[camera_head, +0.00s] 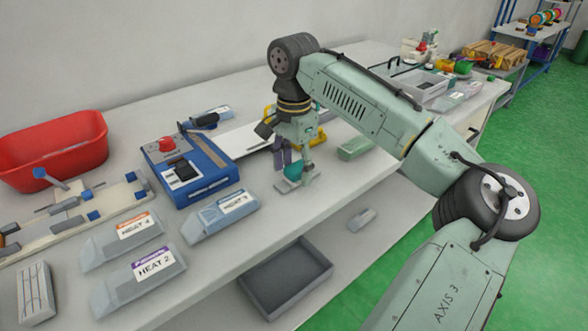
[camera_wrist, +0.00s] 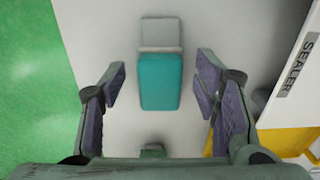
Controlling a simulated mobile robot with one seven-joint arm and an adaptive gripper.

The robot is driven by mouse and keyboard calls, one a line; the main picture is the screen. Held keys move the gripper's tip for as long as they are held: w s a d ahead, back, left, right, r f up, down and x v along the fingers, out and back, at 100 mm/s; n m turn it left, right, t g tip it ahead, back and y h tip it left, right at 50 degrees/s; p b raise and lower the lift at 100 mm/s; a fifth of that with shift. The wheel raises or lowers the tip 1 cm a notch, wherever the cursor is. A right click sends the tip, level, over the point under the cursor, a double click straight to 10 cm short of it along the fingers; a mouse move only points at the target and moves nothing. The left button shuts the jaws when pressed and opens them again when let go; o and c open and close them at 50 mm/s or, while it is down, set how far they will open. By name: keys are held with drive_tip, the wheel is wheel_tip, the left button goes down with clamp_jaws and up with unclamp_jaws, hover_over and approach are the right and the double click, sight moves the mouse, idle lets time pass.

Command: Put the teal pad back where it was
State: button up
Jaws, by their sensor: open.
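The teal pad (camera_wrist: 160,82) lies on the white bench top in the wrist view, centred between my open fingers with a gap on each side. A pale grey block or plate (camera_wrist: 160,34) adjoins its far end. In the head view the teal pad (camera_head: 294,171) shows partly behind my gripper (camera_head: 292,163), which points down close above the bench near its front edge. My gripper holds nothing. Whether the pad and the grey piece are one object I cannot tell.
A blue device (camera_head: 205,178) with a red knob stands left of my gripper, with grey HEAT-labelled blocks (camera_head: 130,236) before it. A yellow-framed sealer (camera_wrist: 287,141) is close on the right in the wrist view. A pale green block (camera_head: 355,148) lies right. A grey tray (camera_head: 288,280) sits below.

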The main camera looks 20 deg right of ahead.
sight(294, 168)
wheel_tip(294, 168, up, 11)
drive_tip(key=shift+r, duration=0.15)
idle(0.6)
